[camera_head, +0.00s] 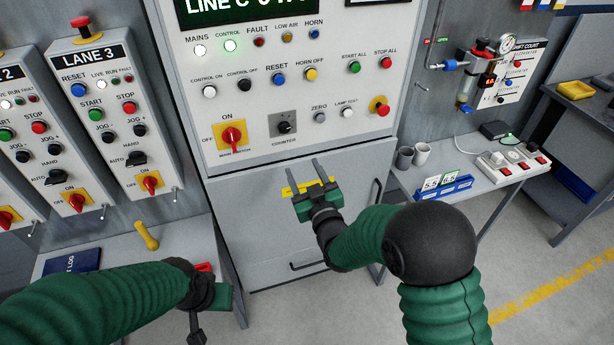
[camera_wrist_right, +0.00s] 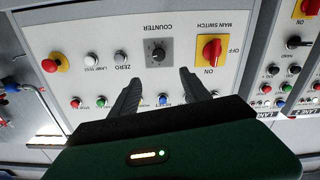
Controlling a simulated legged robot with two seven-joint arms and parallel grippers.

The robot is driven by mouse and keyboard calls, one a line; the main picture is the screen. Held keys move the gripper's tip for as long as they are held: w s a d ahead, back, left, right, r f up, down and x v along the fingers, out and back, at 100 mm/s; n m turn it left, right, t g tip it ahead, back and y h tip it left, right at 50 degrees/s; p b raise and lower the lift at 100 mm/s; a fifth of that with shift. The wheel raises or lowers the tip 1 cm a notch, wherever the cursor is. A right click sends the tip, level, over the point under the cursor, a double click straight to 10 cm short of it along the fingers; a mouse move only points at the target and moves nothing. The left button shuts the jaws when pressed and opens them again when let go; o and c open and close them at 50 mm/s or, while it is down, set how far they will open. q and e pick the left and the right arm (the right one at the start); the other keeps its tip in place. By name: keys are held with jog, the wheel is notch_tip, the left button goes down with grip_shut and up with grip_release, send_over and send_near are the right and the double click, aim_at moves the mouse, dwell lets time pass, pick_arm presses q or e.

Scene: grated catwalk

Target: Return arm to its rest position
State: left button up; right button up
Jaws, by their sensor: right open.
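My right gripper (camera_head: 304,178) is open and empty in the head view, in front of the grey cabinet below the control panel (camera_head: 300,50). Its two dark fingers stand apart and point up toward the panel, and nothing shows between them. In the right wrist view, the fingers (camera_wrist_right: 160,90) stand apart with the panel behind them, upside down. My left arm reaches in from the lower left, and its gripper (camera_head: 205,318) points down near the low table. Its fingers are mostly hidden, so I cannot tell its opening.
The red main switch (camera_head: 232,136) and black counter knob (camera_head: 285,124) sit on the panel. The LANE 3 box (camera_head: 105,115) is at left. A yellow-handled tool (camera_head: 146,236) lies on the low table. A side table at right holds mugs (camera_head: 421,153) and a power strip (camera_head: 513,163).

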jog(key=s+d+f+m+g+h, duration=0.2)
jog(key=s+d+f+g+h, duration=0.3)
jog(key=d, duration=0.6)
jog(key=s+d+f+m+g, duration=0.2)
jog(key=s+d+f+g, duration=0.1)
jog(key=s, duration=0.8)
jog(key=s+d+f+m+g, duration=0.1)
jog(key=s+d+f+g, duration=0.2)
jog(key=s, duration=0.9)
jog(key=d+g, duration=0.3)
jog(key=shift+s+d+f+m+h, duration=0.15)
jog(key=shift+s+f+m+h, duration=0.05)
jog(key=shift+m+h, duration=0.2)
jog(key=shift+s+d, duration=0.1)
